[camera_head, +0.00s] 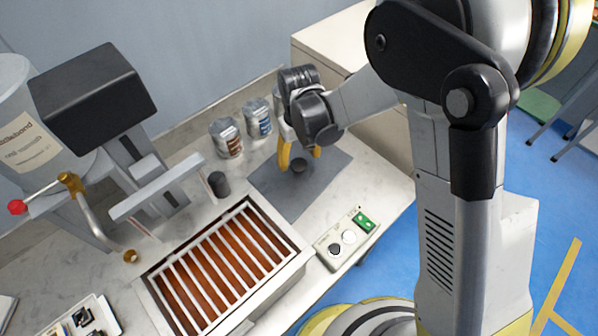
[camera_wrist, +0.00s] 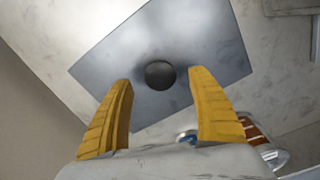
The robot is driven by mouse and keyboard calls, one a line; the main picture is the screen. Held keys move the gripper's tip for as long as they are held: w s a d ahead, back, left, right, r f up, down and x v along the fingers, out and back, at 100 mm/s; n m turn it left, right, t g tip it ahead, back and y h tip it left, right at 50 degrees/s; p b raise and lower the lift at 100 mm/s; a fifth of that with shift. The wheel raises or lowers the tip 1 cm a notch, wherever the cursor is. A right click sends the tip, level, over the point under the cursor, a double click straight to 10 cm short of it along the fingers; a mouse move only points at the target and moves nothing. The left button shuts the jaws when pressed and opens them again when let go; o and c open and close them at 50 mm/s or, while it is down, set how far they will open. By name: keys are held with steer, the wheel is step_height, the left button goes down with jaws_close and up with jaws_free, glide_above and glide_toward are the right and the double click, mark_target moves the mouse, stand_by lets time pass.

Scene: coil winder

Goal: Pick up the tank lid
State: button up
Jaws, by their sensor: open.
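The tank lid (camera_head: 283,201) is a flat dark grey plate lying on the pale bench, with a round black knob (camera_head: 298,166) in its middle. The lid (camera_wrist: 205,48) and its knob (camera_wrist: 160,75) also show in the wrist view. My gripper (camera_head: 300,156) is over the lid, its yellow fingers pointing down. In the wrist view my gripper (camera_wrist: 161,78) is open, with one finger on each side of the knob and a gap to each. It holds nothing. I cannot tell how high the fingertips are above the plate.
A tank with a slatted rack over orange liquid (camera_head: 225,262) stands in front of the lid. A control box (camera_head: 345,240) is at the right, a small dark cylinder (camera_head: 219,184) at the left. Cans (camera_head: 227,140) stand behind. A dispenser machine (camera_head: 90,97) fills the left.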

mark_target(299, 164)
step_height(299, 164, down, 4)
steer(key=shift+r+b, duration=0.2)
steer(key=shift+b, duration=0.45)
steer(key=shift+r, duration=0.1)
jaws_close()
